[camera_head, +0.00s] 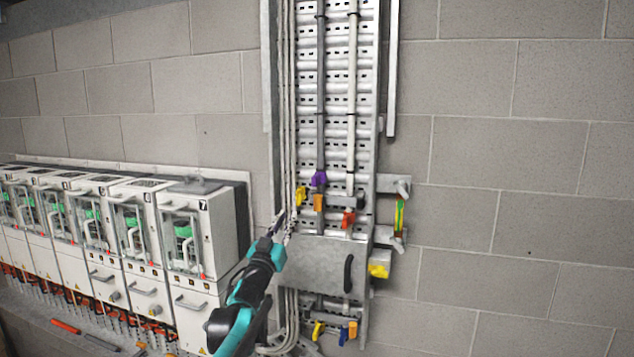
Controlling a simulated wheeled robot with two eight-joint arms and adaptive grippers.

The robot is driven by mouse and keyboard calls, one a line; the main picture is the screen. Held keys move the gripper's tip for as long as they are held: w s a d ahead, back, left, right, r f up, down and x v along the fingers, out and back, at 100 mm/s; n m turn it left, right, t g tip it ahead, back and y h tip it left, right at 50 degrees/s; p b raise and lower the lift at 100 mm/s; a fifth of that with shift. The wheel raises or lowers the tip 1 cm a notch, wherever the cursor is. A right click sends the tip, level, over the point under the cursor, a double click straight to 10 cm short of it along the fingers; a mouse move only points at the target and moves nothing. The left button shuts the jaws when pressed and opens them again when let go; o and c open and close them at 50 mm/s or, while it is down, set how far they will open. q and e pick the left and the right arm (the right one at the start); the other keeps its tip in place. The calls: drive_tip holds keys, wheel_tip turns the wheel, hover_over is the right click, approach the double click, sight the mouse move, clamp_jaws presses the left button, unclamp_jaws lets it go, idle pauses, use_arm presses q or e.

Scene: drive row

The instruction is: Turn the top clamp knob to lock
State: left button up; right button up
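Several coloured knobs sit on the upright cable ladder (336,80). The highest is a purple knob (319,178) on the dark cable; I cannot tell for sure that it is the top clamp knob, or how far it is turned. Close below are a yellow knob (300,197), an orange knob (318,202) and a red knob (348,219). My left gripper (282,220) is beside the ladder's left edge, below and left of the yellow knob, apparently apart from the knobs. Its fingers are too small to tell if they are open. My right gripper is not in view.
A grey cover plate (318,265) with a black handle (348,273) crosses the ladder below the knobs. A yellow part (378,270) sticks out at its right. White numbered cabinets (208,240) line the left wall. Loose tools (66,327) lie at lower left.

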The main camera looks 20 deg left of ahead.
sight(297, 199)
use_arm(q)
drive_tip(key=p+x, duration=0.2)
drive_tip(key=x, duration=0.6)
drive_tip(key=shift+d+r, duration=0.15)
drive_tip(key=shift+s, duration=0.1)
clamp_jaws()
